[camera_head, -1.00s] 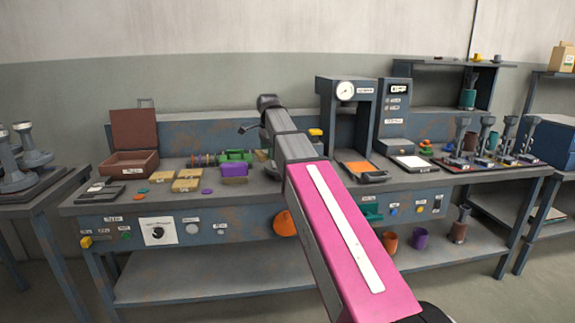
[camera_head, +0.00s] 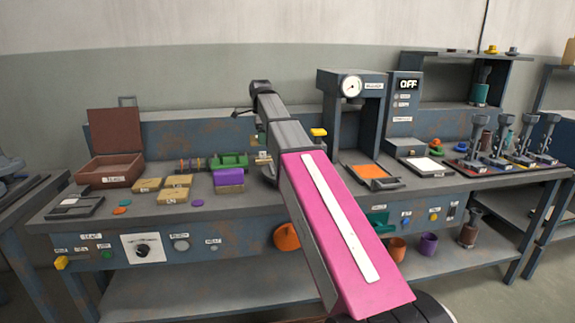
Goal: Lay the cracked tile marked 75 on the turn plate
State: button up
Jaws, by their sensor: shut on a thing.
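My arm (camera_head: 335,235) reaches from the lower right over the bench to a grey wrist (camera_head: 262,90). The jaws and anything in them are hidden behind the arm; a small dark part (camera_head: 243,113) juts out left of the wrist. Several tan labelled tiles lie on the left of the bench: a back one (camera_head: 147,185), one to its right (camera_head: 178,181) and a front one (camera_head: 172,197). Their marks are too small to read, and I see no crack. I cannot tell which piece is the turn plate; an orange plate (camera_head: 370,171) lies under the gauge stand.
An open brown box (camera_head: 112,171) and a dark flat device (camera_head: 74,208) stand at left. A purple block (camera_head: 229,178) sits near a green one (camera_head: 235,158).

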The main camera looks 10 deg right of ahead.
jog(key=s+d+f, duration=0.1)
jog(key=d+f, duration=0.1)
jog(key=d, duration=0.1)
jog(key=s+d+f, duration=0.1)
jog(key=d+f, duration=0.1)
jog(key=d, duration=0.1)
jog(key=s+d+f, duration=0.1)
jog(key=d+f, duration=0.1)
jog(key=d, duration=0.1)
jog(key=shift+s+d+f, duration=0.1)
jog(key=shift+s+d, duration=0.15)
jog(key=shift+s, duration=0.05)
jog(key=shift+f, duration=2)
jog(key=shift+f, duration=0.1)
jog(key=o, duration=0.9)
jog(key=shift+o, duration=0.2)
notch_tip(320, 180, up, 12)
